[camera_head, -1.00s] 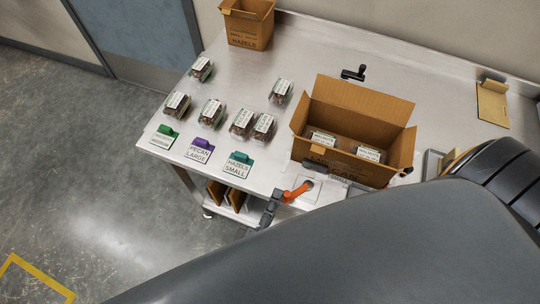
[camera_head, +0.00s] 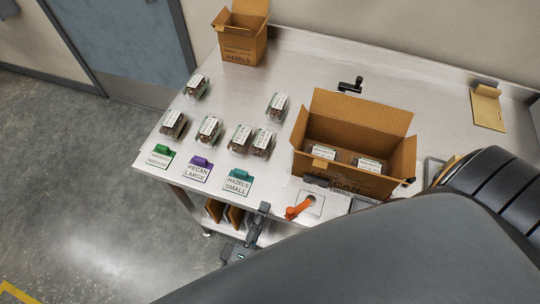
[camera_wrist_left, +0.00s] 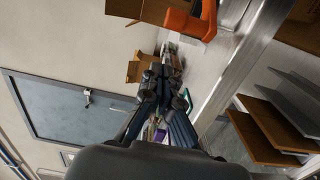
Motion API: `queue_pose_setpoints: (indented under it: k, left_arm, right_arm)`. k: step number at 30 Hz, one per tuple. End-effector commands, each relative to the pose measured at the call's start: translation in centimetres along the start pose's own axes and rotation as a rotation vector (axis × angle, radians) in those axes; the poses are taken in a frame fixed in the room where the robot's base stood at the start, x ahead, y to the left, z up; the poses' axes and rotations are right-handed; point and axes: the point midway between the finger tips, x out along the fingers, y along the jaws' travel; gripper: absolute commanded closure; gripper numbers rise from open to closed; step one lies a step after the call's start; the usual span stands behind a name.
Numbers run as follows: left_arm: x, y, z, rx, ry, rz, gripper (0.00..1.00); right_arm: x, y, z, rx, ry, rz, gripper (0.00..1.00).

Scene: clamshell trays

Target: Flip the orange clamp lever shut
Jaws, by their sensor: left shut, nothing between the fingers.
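The orange clamp lever (camera_head: 298,209) sits on a light plate (camera_head: 313,201) at the table's front edge, below the large open carton. Its handle points toward the lower left, away from its pivot. In the left wrist view the lever (camera_wrist_left: 190,20) shows large at the top, right of the fingers. My left gripper (camera_head: 263,210) is just off the table's front edge, left of the lever tip with a small gap. In the left wrist view its fingers (camera_wrist_left: 160,82) are together and empty. My right gripper is not in view.
An open carton (camera_head: 357,105) holding clamshells stands behind the lever. Several clamshell trays (camera_head: 208,129) and label stands (camera_head: 238,183) are on the left of the table. A smaller carton (camera_head: 243,35) is at the back. Shelf boards (camera_wrist_left: 270,126) show below the tabletop.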

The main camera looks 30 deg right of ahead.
Motion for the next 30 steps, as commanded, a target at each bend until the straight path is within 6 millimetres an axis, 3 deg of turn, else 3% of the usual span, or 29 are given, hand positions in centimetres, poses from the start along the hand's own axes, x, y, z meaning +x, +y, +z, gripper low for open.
queue_pose_setpoints:
  k: [1, 6, 12, 30]
  left_arm:
    - [-1.6, -0.7, -0.1, 0.001, -0.001, -0.006, 1.0]
    - [-5.1, -0.5, -0.4, 0.002, 0.001, -0.003, 1.0]
    - [-7.4, -0.2, -0.6, 0.002, 0.002, 0.0, 1.0]
    - [-7.9, 0.0, -0.7, 0.003, 0.004, 0.003, 1.0]
  right_arm:
    - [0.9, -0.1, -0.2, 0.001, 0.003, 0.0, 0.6]
    - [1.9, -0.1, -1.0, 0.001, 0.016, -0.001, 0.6]
    - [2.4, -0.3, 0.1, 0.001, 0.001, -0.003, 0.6]
    - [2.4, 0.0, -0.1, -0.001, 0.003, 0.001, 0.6]
